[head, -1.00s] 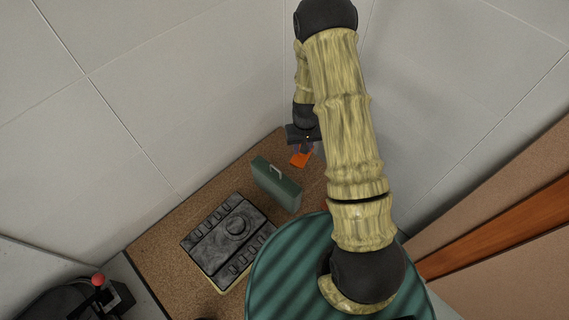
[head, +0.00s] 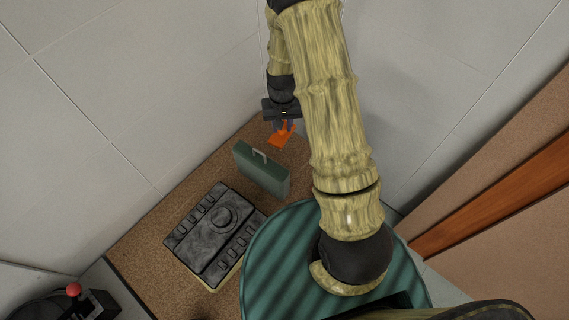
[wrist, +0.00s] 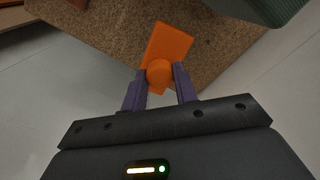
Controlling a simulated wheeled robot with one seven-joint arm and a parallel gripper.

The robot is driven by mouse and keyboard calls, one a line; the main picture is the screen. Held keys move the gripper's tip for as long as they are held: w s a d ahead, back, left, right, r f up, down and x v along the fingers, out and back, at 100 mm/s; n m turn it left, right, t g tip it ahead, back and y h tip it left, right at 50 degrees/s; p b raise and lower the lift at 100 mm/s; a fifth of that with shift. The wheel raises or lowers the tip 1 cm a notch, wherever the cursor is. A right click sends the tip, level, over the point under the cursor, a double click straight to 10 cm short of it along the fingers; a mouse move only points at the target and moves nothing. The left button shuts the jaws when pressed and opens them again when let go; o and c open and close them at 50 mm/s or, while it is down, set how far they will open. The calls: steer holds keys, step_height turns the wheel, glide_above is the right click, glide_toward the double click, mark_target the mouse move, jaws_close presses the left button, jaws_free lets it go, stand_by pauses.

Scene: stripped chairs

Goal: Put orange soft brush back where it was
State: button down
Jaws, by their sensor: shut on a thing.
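The orange soft brush (head: 280,139) is in my gripper (head: 284,125), near the far corner of the brown speckled tabletop, beyond the green case. In the wrist view, the purple fingers of my gripper (wrist: 159,80) are shut on the round part of the brush (wrist: 168,45). Its flat rectangular part points away from my gripper, over the tabletop (wrist: 110,40). The near end of the brush lies about at the table's edge in that view. I cannot tell whether the brush touches the tabletop.
A green case (head: 262,172) with a handle stands upright on the tabletop. A dark panel device (head: 212,235) with a round dial lies nearer. A green striped round surface (head: 285,265) is below my arm. Pale walls close in behind the table. A red-knobbed joystick (head: 74,290) is at lower left.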

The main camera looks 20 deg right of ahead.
mark_target(285, 137)
steer(key=b, duration=0.2)
steer(key=s+m+b, duration=0.1)
steer(key=b, duration=0.2)
steer(key=shift+d+f+m, duration=0.1)
steer(key=shift+f+m, duration=0.2)
steer(key=shift+s+r+m+b, duration=0.3)
steer(key=shift+s+b, duration=0.05)
steer(key=shift+b, duration=0.15)
steer(key=shift+d+r, duration=0.1)
steer(key=shift+r, duration=0.1)
steer(key=shift+f, duration=3.15)
steer(key=shift+f, duration=1.9)
steer(key=shift+b, duration=0.3)
